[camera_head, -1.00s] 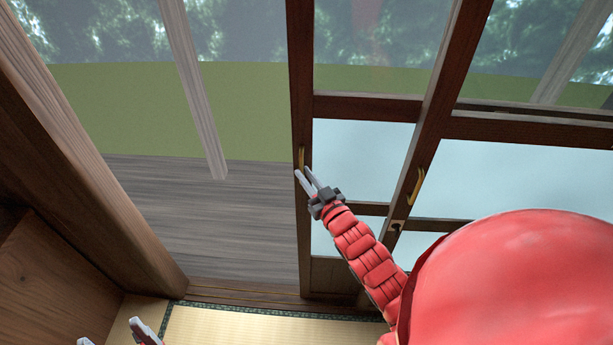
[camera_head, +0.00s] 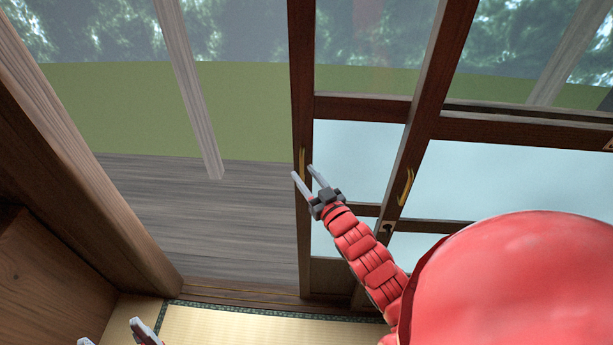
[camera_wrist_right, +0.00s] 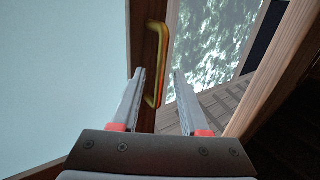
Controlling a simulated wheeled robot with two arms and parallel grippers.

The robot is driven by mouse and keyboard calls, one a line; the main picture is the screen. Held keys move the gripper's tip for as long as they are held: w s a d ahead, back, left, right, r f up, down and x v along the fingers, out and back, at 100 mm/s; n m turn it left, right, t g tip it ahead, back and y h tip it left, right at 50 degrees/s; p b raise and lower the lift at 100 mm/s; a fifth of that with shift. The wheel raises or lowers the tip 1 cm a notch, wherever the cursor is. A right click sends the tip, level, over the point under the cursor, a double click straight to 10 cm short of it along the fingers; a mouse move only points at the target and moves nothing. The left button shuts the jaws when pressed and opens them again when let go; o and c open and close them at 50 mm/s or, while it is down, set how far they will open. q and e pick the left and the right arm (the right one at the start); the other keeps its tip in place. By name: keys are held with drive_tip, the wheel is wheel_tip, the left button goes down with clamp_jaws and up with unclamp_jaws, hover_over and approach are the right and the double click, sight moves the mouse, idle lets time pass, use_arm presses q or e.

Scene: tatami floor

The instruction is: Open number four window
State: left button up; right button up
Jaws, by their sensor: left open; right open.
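Dark wooden sliding windows with glass panes fill the centre and right of the head view. A brass handle (camera_head: 302,160) is on the left stile (camera_head: 301,80) of the nearest panel; it also shows in the right wrist view (camera_wrist_right: 155,35). A second brass handle (camera_head: 406,187) is on another panel's stile (camera_head: 428,110). No numbers are visible, so I cannot tell which is number four. My left gripper (camera_head: 113,335) is open, low at left, partly cut off.
An open gap left of the panels shows a wooden deck (camera_head: 200,220) and a pale post (camera_head: 190,90). A thick wooden post (camera_head: 80,140) stands at the left. Tatami (camera_head: 260,328) and the floor track (camera_head: 240,292) lie below.

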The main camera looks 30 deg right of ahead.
drive_tip(key=s+p, duration=0.6)
drive_tip(key=s, duration=1.1)
drive_tip(key=shift+s, duration=0.2)
